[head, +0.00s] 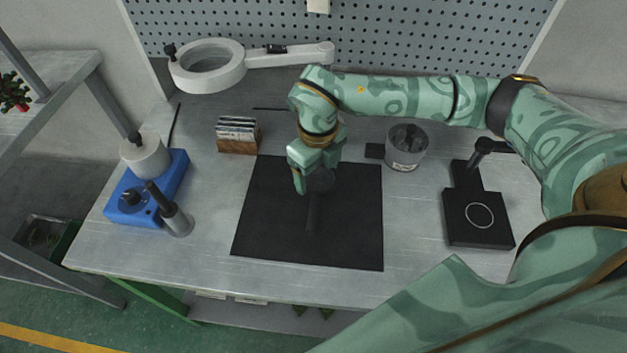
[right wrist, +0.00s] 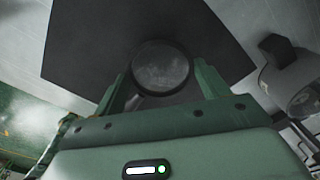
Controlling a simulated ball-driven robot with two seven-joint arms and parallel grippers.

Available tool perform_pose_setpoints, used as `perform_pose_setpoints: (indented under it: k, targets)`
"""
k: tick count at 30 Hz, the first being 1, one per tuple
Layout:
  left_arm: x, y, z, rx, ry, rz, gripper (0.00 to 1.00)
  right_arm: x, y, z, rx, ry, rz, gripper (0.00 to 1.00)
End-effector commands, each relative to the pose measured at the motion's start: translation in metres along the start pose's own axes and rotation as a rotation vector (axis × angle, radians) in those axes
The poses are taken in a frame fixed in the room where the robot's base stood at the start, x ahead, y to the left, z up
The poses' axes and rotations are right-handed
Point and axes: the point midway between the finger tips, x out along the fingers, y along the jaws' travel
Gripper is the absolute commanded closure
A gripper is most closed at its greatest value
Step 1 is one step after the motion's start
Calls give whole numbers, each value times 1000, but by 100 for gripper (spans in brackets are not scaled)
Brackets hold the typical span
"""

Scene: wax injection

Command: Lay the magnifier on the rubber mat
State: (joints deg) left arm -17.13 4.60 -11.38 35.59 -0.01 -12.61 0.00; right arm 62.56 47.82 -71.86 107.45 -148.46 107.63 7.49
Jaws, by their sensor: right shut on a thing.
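The black rubber mat (head: 260,215) lies flat on the middle of the metal bench, and it also shows in the right wrist view (right wrist: 85,50). The dark magnifier is over the mat, with its round lens (head: 321,181) at my right gripper (head: 312,180) and its handle (head: 312,214) pointing to the near side. My right gripper is shut on the magnifier. The lens also shows between the fingers in the right wrist view (right wrist: 161,69). I cannot tell whether the magnifier touches the mat. My left gripper is out of view.
A grey cup (head: 407,150) stands right of the mat, and a black stand (head: 478,222) is further right. A wooden card holder (head: 237,142) is at the mat's back left. A blue device (head: 128,205) stands at left. A ring lamp (head: 207,66) is behind.

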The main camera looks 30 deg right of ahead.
Motion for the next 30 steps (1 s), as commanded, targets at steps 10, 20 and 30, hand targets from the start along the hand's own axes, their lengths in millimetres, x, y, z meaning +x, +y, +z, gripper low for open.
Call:
perform_pose_setpoints:
  k: [10,20,30]
  targets:
    - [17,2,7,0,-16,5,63,40,1,7,-1,0,-1,51]
    - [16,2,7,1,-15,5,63,41,1,7,-1,-1,-1,18]
    - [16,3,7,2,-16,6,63,40,1,7,-1,-1,-1,4]
